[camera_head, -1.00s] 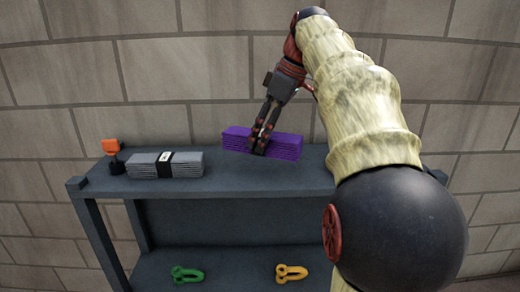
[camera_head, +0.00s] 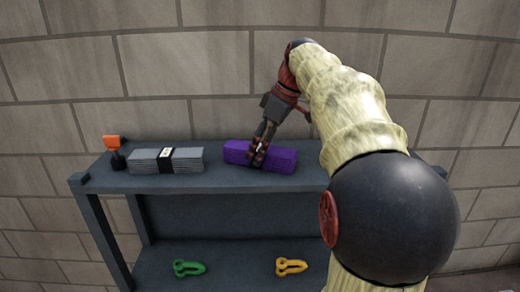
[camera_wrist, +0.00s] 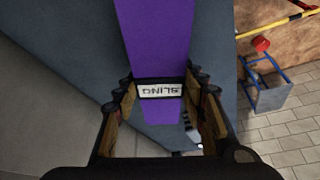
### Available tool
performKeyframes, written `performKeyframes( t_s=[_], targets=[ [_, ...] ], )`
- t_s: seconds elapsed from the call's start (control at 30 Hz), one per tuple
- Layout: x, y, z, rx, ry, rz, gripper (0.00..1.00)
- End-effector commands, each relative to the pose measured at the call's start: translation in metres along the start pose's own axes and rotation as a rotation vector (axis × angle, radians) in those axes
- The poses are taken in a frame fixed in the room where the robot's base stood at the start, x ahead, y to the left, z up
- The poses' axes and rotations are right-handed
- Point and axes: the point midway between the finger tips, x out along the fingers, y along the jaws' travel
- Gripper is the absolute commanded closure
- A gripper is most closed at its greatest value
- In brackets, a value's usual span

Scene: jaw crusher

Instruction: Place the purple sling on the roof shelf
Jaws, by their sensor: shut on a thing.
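The purple sling (camera_head: 283,159) is a folded block at the top board of a dark grey rack, right of the middle of the rack. My gripper (camera_head: 258,158) comes down from above and is shut on the sling near its middle.
A grey folded bundle with a black band (camera_head: 185,160) and an orange-topped item (camera_head: 113,150) stand on the board to the left. A green shackle (camera_head: 188,268) and a yellow shackle (camera_head: 291,266) lie on the lower shelf. A brick wall is behind.

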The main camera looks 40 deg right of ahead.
Motion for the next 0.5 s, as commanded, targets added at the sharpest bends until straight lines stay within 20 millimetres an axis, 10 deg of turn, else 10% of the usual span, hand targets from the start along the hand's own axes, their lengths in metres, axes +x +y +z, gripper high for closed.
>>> performKeyframes(
  t_s=[0.03,0.07,0.5],
  targets=[
    [0.0014,-0.0001,0.0005,-0.001,0.001,0.001,1.0],
    [0.0025,0.0,0.0011,0.0,0.0,0.0,0.58],
    [0.0016,0.0,0.0007,0.0,0.0,-0.001,0.41]
  ],
)
